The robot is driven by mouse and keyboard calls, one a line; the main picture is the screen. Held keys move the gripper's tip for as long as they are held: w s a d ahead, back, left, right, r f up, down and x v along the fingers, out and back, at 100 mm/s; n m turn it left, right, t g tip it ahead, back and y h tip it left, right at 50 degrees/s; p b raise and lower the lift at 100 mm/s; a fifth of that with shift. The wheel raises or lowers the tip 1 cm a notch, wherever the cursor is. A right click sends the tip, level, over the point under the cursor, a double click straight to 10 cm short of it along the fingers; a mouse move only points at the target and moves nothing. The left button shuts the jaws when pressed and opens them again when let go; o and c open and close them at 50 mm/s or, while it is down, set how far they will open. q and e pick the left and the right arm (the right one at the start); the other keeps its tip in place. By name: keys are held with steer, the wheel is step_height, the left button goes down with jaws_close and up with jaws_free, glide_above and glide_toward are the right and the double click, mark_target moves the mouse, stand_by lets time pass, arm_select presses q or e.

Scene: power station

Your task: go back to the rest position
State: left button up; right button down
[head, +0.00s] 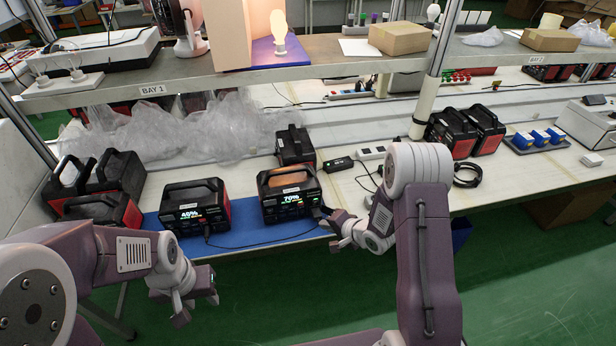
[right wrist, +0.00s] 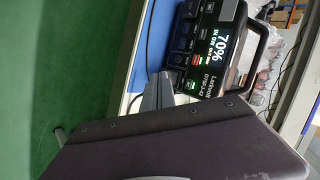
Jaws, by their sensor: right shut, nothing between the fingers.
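My left gripper (head: 194,306) hangs in front of the bench at the lower left, its fingers apart and empty. My right gripper (head: 336,225) is at the bench's front edge, just right of the power station reading 70% (head: 290,190). Its fingers are shut with nothing between them. In the right wrist view the shut fingers (right wrist: 165,88) point at the front panel of that station (right wrist: 212,50). A second station reading 45% (head: 195,205) stands to its left on the blue mat (head: 240,238). A black cable runs between their fronts.
Several more black and red stations stand at the left (head: 118,172) and right (head: 465,130) of the bench. A power strip (head: 370,153) lies behind my right arm. The green floor in front is clear.

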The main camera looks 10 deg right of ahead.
step_height(320, 180, up, 15)
steer(key=n+t+h, duration=0.1)
steer(key=n+h, duration=0.1)
steer(key=s+d+f+n+g+h, duration=0.1)
steer(key=s+n+g, duration=0.3)
steer(key=s, duration=0.6)
steer(key=s+f+n+g+h, duration=0.1)
steer(key=s+f+n+g, duration=0.3)
steer(key=s, duration=0.7)
steer(key=shift+s+d+f+g, duration=0.25)
steer(key=shift+d+f+g, duration=0.05)
steer(key=shift+d+f, duration=0.05)
